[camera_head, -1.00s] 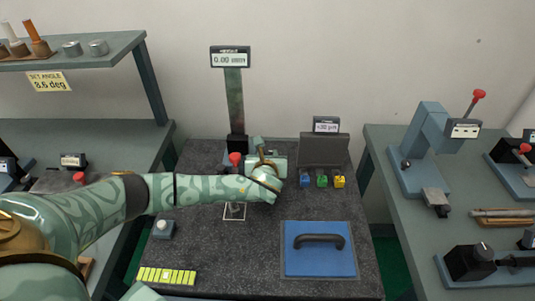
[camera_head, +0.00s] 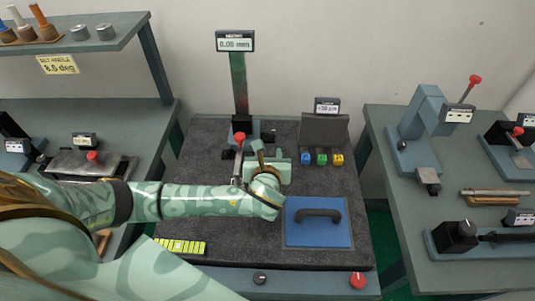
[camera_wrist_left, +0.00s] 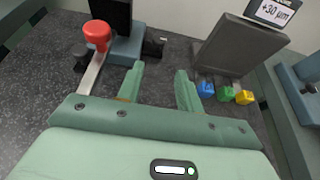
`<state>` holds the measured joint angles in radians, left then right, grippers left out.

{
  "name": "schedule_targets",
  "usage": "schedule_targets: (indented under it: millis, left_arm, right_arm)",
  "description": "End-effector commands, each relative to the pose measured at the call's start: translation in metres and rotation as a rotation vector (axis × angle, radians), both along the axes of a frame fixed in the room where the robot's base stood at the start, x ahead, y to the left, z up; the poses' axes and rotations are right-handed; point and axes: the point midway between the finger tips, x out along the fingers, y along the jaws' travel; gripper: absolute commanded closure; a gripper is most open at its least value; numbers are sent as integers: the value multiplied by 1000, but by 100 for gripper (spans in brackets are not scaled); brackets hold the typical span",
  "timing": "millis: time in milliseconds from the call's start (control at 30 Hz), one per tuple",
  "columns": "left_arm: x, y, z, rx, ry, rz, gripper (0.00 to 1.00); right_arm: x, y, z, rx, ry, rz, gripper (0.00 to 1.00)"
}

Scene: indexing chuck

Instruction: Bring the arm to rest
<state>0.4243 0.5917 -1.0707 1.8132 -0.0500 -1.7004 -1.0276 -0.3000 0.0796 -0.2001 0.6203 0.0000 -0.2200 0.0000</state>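My left arm (camera_head: 190,203) reaches in from the left over the dark granite plate. Its gripper (camera_head: 270,152) points toward the back, left of the blue mat and in front of the gauge stand. In the left wrist view the two green fingers of the gripper (camera_wrist_left: 160,80) stand apart with nothing between them. The red-knobbed lever (camera_wrist_left: 97,38) is left of the fingers in that view, apart from them. My right gripper is not in view.
The gauge stand (camera_head: 240,95) rises at the back. Blue, green and yellow blocks (camera_head: 321,159) stand before a grey display block (camera_head: 325,130). A blue mat (camera_head: 335,235) with a black handle lies right. Side benches flank the granite plate (camera_head: 200,150).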

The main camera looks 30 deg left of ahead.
Motion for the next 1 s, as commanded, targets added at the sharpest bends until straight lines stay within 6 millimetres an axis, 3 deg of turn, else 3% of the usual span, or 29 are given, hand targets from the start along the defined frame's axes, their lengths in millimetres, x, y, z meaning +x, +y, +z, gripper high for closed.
schedule_targets:
  millis: [200,767,867,1000]
  left_arm:
    - [-21,-10,9,-1,1,-1,64]
    - [-23,-11,11,1,-1,-1,64]
    - [-23,-11,28,0,-6,0,64]
    - [-22,-11,89,0,-22,-1,64]
  right_arm:
    - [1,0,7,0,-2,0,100]
    - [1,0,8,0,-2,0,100]
    - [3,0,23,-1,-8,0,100]
    - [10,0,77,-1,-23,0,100]
